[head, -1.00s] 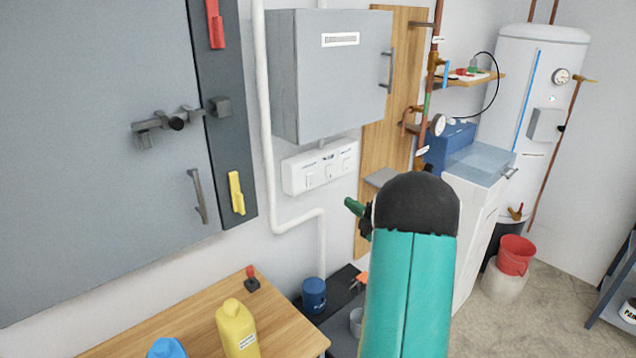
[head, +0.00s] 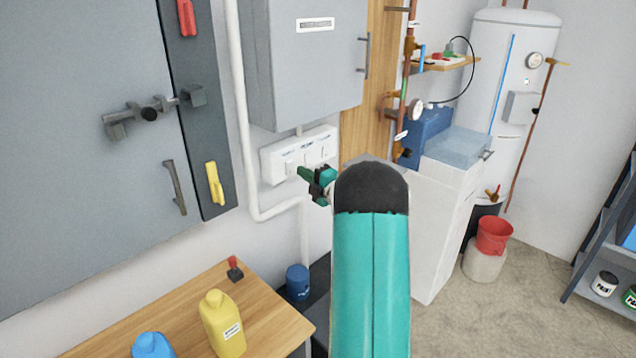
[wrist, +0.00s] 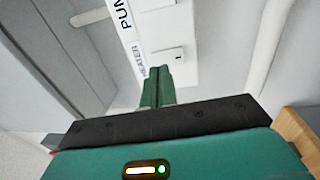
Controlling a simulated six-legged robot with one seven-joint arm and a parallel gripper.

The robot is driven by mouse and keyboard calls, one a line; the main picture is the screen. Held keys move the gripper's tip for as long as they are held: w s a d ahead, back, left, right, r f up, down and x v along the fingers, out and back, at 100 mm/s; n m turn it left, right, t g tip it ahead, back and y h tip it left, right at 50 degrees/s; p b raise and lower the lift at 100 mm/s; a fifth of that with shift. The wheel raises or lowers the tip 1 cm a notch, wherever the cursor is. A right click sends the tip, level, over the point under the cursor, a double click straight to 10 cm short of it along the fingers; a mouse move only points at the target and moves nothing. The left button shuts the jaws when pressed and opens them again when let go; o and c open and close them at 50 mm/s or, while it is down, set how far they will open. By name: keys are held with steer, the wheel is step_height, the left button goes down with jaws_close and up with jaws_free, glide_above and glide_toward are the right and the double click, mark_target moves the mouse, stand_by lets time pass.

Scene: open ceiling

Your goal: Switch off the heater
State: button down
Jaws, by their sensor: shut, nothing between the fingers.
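A white switch panel (head: 272,165) hangs on the wall under a grey box; it also fills the upper middle of the wrist view (wrist: 205,75). There, a HEATER label (wrist: 139,62) lies beside a white rocker switch (wrist: 167,60) with a small dark mark. A second switch (wrist: 155,4) lies above it, beside a partly cut-off label starting "PUM". My gripper (head: 303,172) is shut and empty, just in front of the panel's lower edge. In the wrist view its green fingertips (wrist: 158,70) point at the heater switch's lower part. I cannot tell whether they touch it.
The grey wall box (head: 305,60) sits right above the panel. A white pipe (head: 240,110) runs down to its left. Below are a wooden table (head: 110,325) with a yellow bottle (head: 222,325), and a blue container (head: 297,282). A white cabinet (head: 432,215) stands to the right.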

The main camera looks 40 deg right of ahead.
mark_target(291, 164)
steer(key=shift+w+r, duration=0.2)
steer(key=shift+w, duration=1.3)
steer(key=shift+w+a+r, duration=0.1)
steer(key=shift+w, duration=0.1)
steer(key=shift+s, duration=0.1)
